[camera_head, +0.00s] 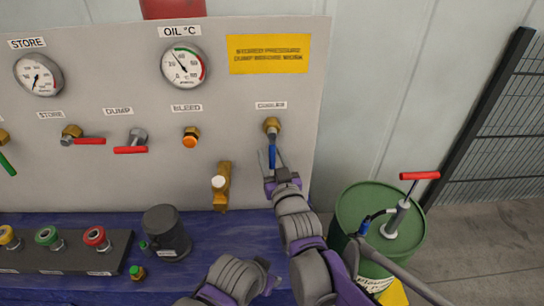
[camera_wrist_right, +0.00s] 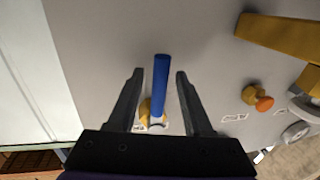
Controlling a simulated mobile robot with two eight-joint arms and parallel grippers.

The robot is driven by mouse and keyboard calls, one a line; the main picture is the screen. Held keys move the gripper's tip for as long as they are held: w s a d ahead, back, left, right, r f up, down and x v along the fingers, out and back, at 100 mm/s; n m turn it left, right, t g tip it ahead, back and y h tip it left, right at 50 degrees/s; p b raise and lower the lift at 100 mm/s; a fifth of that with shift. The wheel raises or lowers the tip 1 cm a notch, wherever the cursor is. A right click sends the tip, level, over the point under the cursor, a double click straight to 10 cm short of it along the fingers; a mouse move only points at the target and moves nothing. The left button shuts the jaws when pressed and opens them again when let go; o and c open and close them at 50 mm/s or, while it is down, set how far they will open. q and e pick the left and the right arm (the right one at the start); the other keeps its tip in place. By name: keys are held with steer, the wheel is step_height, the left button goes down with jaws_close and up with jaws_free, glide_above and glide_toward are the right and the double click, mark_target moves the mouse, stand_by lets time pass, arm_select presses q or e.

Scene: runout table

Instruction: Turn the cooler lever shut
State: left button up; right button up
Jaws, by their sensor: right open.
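The cooler lever (camera_head: 272,157) is a blue handle hanging straight down from a brass valve (camera_head: 272,125) under the COOLER label on the grey panel. My right gripper (camera_head: 270,154) is open, with its fingers on either side of the blue handle. In the right wrist view the lever (camera_wrist_right: 161,85) stands between the two fingers of the gripper (camera_wrist_right: 157,74), with a visible gap on both sides. The brass valve body shows behind it. My left gripper (camera_head: 268,278) shows small at the bottom of the head view; its fingers are not clear.
Red-handled dump (camera_head: 131,150) and store (camera_head: 90,141) levers, an orange bleed knob (camera_head: 190,141) and a brass fitting (camera_head: 221,190) are left of the cooler valve. A green drum (camera_head: 355,208) with a red-handled pump stands right. The wall right of the panel is bare.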

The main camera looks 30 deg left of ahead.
jaws_close()
stand_by(1.4)
